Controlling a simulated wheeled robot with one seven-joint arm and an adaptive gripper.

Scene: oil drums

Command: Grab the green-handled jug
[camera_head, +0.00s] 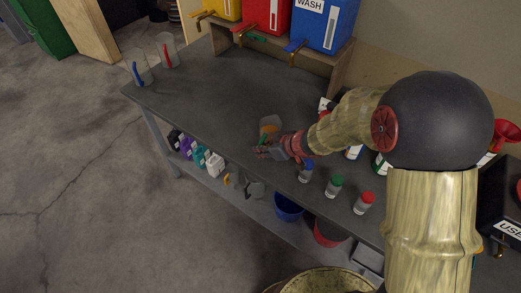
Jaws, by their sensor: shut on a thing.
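The green-handled jug (270,121) is a small clear jug with orange contents, on the dark workbench (205,95) near its front edge. A bit of its green handle shows on the near side, at my gripper. My gripper (263,151) reaches in from the right, low over the bench, and is shut on the jug at the handle. The fingers are small in the picture and partly cover the handle, so the exact grip is hidden. I cannot tell whether the jug's base touches the bench.
A blue-handled jug (142,70) and a red-handled jug (167,51) stand at the bench's far left. Yellow, red (265,14) and blue (325,22) containers with taps sit on a rear stand. Capped bottles (333,187) stand right of my gripper. The bench's left part is clear.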

